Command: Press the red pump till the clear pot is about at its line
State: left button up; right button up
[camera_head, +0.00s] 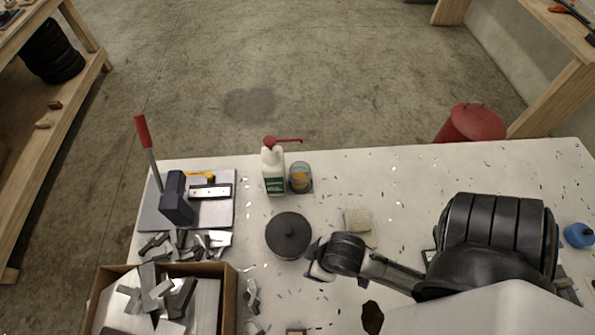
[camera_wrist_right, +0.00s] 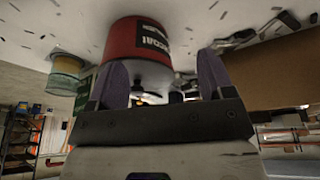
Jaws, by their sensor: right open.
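The white bottle (camera_head: 273,178) with a green label and red pump (camera_head: 282,140) stands upright at the table's back; the pump's spout points right. The clear pot (camera_head: 301,178) stands just right of the bottle, with something yellowish inside; its line and level are too small to tell. In the right wrist view, which is upside down, the pot (camera_wrist_right: 66,68) is at the left, with the bottle's green label (camera_wrist_right: 83,95) behind it. My right gripper (camera_head: 314,258) is open beside a dark-lidded can; its fingers (camera_wrist_right: 160,75) point at the can's red side. My left gripper is out of view.
The red can (camera_wrist_right: 138,38) with a dark lid (camera_head: 289,234) stands in front of the bottle and pot. A lever press (camera_head: 178,200) and a carton (camera_head: 228,300) of metal offcuts are at the left. A sponge-like block (camera_head: 358,222) lies right of the can.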

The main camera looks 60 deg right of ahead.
grip_shut()
dwell(0.5)
dwell(0.8)
